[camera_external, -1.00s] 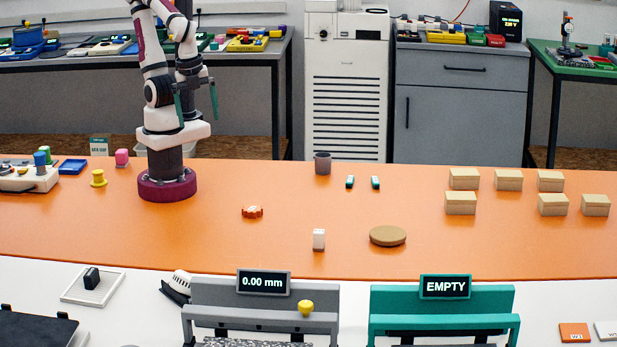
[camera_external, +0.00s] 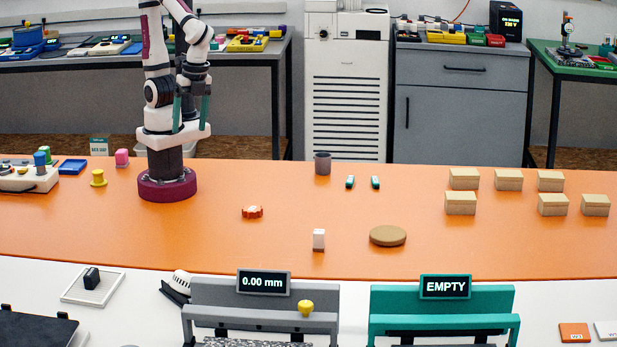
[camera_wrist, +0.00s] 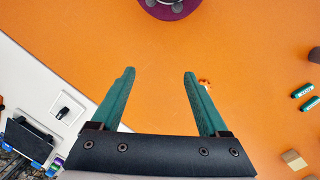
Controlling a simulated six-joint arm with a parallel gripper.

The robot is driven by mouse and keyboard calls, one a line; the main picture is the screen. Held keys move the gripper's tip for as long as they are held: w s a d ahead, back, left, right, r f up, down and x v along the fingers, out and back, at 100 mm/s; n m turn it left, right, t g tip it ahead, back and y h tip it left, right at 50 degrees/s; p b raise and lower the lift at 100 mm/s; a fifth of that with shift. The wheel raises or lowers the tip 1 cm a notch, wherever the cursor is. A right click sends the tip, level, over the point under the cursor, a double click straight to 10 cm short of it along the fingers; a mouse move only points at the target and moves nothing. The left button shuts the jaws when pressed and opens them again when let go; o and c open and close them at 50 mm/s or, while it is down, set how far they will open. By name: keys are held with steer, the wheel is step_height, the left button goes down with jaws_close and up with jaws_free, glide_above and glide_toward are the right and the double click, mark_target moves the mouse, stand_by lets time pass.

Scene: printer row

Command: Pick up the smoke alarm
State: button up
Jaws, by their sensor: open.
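No thing in view reads clearly as a smoke alarm. A small orange, scallop-edged round thing (camera_external: 252,212) lies on the orange table; in the wrist view it (camera_wrist: 205,84) shows beside the right finger, partly hidden by it. My gripper (camera_external: 191,115) hangs fingers-down above my base, well above the table and apart from these things. In the wrist view my gripper (camera_wrist: 160,73) has its teal fingers wide apart, with only bare orange table between them.
A dark cup (camera_external: 322,163) and two small teal things (camera_external: 350,182) stand behind. Several wooden boxes (camera_external: 461,203) are at the right. A yellow spool (camera_external: 98,178) stands left of my base. Grey (camera_external: 212,292) and teal (camera_external: 400,302) fixtures line the front. The middle table is mostly clear.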

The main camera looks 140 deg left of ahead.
steer(key=w+d+f+n+h, duration=0.3)
steer(key=w+d+n+h, duration=0.4)
steer(key=w+n, duration=0.4)
steer(key=n+t+h, duration=0.5)
steer(key=n+t, duration=0.1)
steer(key=n, duration=0.9)
glide_toward(190, 275)
steer(key=x, duration=0.9)
steer(key=shift+s, duration=0.1)
steer(key=c, duration=1.2)
